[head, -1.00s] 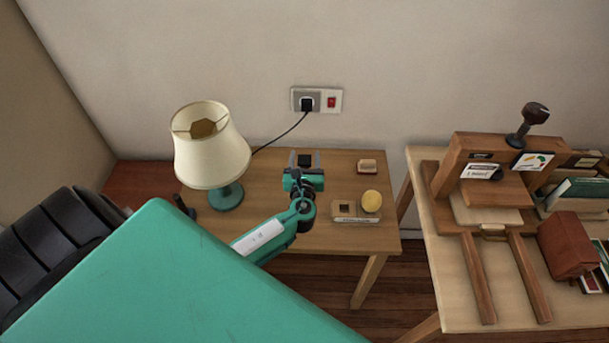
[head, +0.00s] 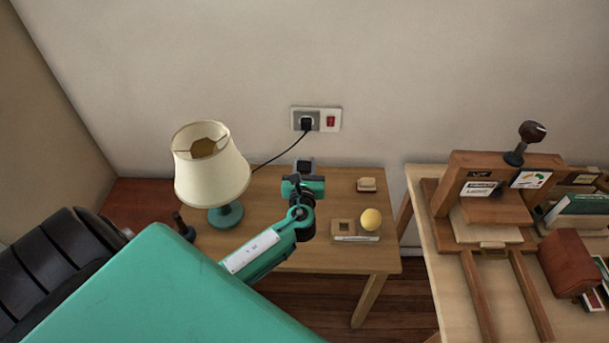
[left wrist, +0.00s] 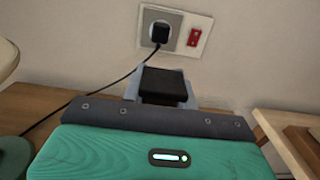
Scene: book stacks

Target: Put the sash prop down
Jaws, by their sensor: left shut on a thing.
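My left gripper (head: 304,168) reaches over the wooden desk (head: 260,235), right of the lamp. It is shut on a small dark block, the sash prop (left wrist: 163,85), which shows between the pale fingers in the left wrist view. Only the block's dark face shows, and its lower part is hidden by the gripper body. I cannot tell whether it touches the desk. My right gripper is not in view.
A cream-shaded lamp (head: 210,165) stands left of the gripper, its cord running to a wall socket (head: 305,119). A labelled holder (head: 343,228) with a yellow ball (head: 371,219) and a small block (head: 367,185) sit to the right. A second table (head: 440,275) stands farther right.

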